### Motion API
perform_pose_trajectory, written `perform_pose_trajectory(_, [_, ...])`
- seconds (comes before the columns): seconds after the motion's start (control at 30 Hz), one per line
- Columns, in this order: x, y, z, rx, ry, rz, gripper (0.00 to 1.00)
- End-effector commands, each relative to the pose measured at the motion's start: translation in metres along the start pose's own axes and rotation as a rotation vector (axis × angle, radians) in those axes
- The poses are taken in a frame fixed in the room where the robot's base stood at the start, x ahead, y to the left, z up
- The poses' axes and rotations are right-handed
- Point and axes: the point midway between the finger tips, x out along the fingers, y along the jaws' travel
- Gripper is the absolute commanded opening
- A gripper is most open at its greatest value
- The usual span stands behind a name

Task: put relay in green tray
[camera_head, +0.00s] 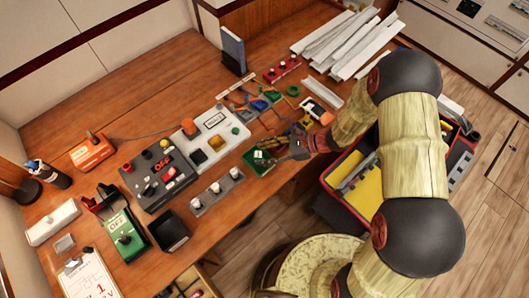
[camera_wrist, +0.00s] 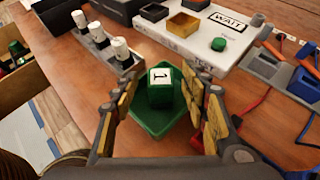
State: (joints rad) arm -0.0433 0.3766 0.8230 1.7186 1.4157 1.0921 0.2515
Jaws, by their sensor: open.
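A green block with a white top marked "1", which looks like the relay (camera_wrist: 161,88), sits inside the small green tray (camera_wrist: 154,125) in the wrist view. In the head view the relay (camera_head: 258,154) shows as a small pale-topped shape in the green tray (camera_head: 263,170) near the table's front edge. My gripper (camera_wrist: 163,95) is open, with one finger on each side of the relay and gaps visible between. In the head view my gripper (camera_head: 275,151) is just right of the tray.
A white panel marked "WAIT" (camera_wrist: 195,45) lies behind the tray. A grey strip with white knobs (camera_head: 217,191) lies left of it. Blue and orange tools (camera_head: 258,103) with cables lie behind and right. A red box with yellow inside (camera_head: 365,190) stands below my arm.

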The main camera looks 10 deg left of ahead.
Motion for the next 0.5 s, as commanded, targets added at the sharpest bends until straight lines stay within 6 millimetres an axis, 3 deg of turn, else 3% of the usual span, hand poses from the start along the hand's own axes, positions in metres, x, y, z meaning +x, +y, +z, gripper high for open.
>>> perform_pose_trajectory(0.5, [-0.095, -0.001, 0.001, 0.001, 0.000, -0.004, 0.45])
